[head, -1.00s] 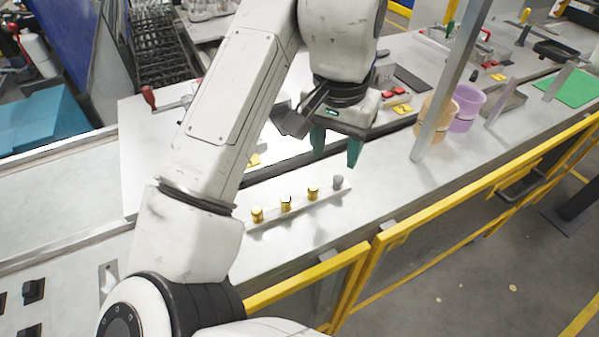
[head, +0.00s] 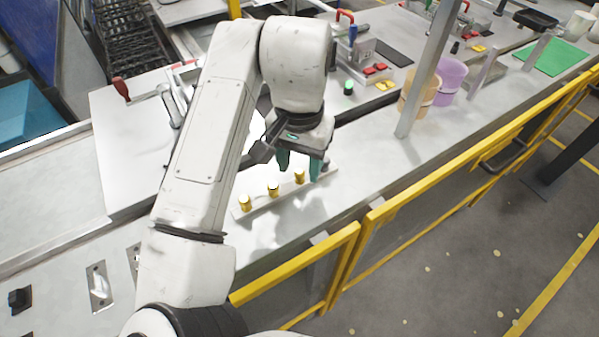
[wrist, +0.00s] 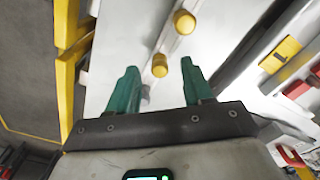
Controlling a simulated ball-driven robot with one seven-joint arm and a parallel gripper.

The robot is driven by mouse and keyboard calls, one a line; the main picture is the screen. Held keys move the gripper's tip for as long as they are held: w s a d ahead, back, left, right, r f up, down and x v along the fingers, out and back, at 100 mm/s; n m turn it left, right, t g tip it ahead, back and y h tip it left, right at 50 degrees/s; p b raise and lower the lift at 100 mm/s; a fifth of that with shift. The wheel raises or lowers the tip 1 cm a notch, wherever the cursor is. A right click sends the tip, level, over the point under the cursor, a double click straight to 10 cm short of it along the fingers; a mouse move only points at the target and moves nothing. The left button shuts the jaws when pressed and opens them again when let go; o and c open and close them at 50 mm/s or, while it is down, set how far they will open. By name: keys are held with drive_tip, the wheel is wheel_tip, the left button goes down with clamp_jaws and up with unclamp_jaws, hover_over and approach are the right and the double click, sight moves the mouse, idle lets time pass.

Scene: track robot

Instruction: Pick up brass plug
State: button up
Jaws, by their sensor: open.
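Three brass plugs stand upright in a row on a narrow pale strip (head: 259,203) on the bench: the left one (head: 246,202), the middle one (head: 273,188) and the right one (head: 299,176). A grey plug (head: 326,163) at the strip's right end is partly hidden by my gripper (head: 300,169). My gripper is open and empty, fingers pointing down, above the right part of the strip. In the wrist view, one brass plug (wrist: 159,66) shows between the green fingertips (wrist: 159,66) and another (wrist: 184,21) lies farther off. Contact is not visible.
An orange tub (head: 418,97) and a purple tub (head: 451,82) stand to the right behind a metal post (head: 428,75). A yellow rail (head: 440,180) runs along the bench's front. Red buttons (head: 375,69) are behind. The bench before the strip is clear.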

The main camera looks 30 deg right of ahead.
drive_tip(key=shift+f, duration=0.85)
clamp_jaws()
